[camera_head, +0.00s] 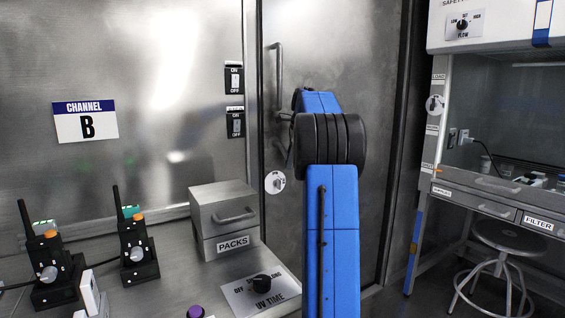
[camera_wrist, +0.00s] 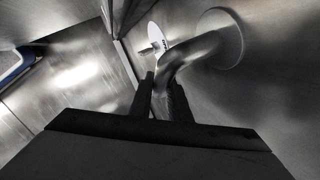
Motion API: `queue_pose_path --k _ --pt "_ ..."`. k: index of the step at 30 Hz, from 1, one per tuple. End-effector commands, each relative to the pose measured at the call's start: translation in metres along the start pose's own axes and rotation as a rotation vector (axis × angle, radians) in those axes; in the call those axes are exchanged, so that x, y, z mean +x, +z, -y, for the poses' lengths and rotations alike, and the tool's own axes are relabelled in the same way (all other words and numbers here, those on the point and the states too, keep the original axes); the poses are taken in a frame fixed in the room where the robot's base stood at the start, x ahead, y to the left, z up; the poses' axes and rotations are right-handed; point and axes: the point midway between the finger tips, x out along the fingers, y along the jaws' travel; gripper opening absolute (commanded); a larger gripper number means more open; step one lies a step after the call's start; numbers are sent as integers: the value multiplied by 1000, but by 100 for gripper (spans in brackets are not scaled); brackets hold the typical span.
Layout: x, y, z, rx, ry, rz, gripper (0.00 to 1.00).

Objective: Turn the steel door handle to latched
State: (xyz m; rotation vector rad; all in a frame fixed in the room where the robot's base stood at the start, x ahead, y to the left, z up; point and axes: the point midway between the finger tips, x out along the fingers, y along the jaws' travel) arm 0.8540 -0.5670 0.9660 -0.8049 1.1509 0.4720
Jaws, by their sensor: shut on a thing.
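The steel door handle (camera_wrist: 196,50) is a bent round lever that comes out of a round plate (camera_wrist: 221,38) on the steel door. In the wrist view my gripper (camera_wrist: 165,88) has its two dark fingers shut on the lever, one on each side of it. In the head view the steel door (camera_head: 375,120) stands behind my blue arm, which hides most of the handle and the fingers. A round white sticker with a handle picture (camera_head: 275,183) is on the door just left of my arm. I cannot tell the handle's exact angle.
A tall vertical bar (camera_head: 277,75) is on the door at upper left. Two switches (camera_head: 235,78) are on the wall beside it. A bench at left holds a PACKS box (camera_head: 222,215), radios (camera_head: 133,250) and a UV TIME dial (camera_head: 262,284). A stool (camera_head: 500,240) stands at right.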

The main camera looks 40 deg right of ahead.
Motion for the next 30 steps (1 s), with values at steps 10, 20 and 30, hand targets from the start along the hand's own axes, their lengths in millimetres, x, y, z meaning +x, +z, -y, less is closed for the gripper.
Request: queue_pose_path --k 10,20,30 --pt "-19 -15 8 -121 -135 -266 0" --pt "-34 -21 18 -211 -238 -472 0" --pt "-44 -22 23 -254 -293 -576 0"
